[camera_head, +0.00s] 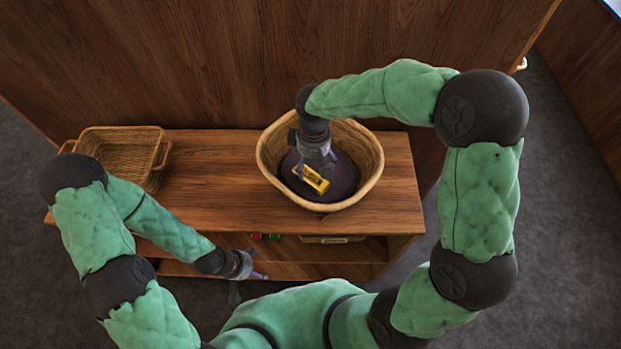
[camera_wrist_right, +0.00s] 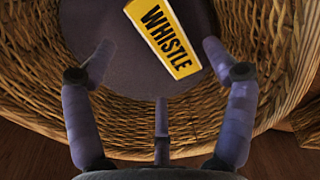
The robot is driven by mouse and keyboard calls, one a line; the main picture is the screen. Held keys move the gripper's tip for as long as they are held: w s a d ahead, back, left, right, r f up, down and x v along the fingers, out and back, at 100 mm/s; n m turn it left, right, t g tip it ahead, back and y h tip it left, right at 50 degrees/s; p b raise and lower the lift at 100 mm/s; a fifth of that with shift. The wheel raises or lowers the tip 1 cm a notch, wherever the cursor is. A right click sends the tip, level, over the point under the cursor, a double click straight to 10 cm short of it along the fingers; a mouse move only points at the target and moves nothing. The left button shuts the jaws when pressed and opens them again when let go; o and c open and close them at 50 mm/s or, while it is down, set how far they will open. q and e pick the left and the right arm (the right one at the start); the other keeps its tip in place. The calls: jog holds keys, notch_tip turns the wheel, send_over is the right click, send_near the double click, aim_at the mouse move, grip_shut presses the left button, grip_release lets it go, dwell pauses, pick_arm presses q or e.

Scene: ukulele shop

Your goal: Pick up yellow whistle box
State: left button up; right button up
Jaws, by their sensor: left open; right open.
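The yellow whistle box (camera_head: 313,180) lies in the round wicker basket (camera_head: 362,142), on its dark lining. In the right wrist view the box (camera_wrist_right: 165,38) shows its yellow face with the black word WHISTLE; its upper end is cut off by the frame. My right gripper (camera_head: 314,172) reaches down into the basket above the box. In the right wrist view its fingers (camera_wrist_right: 158,52) are spread wide and empty, with the box beyond and between the tips. My left gripper (camera_head: 250,278) is open and empty in front of the shelf, well away from the basket.
The basket stands on a wooden shelf unit (camera_head: 215,175); its wicker wall (camera_wrist_right: 280,40) surrounds my right fingers closely. A rectangular wicker basket (camera_head: 115,132) stands at the left end. Small red and green items (camera_head: 265,237) sit on the lower shelf. The top between the baskets is clear.

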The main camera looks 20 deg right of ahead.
aim_at(311, 173)
jog(key=f, duration=0.1)
jog(key=f+b, duration=0.1)
jog(key=f, duration=0.3)
jog(key=shift+w+a+f, duration=0.1)
jog(key=shift+a, duration=0.15)
jog(key=c, duration=1)
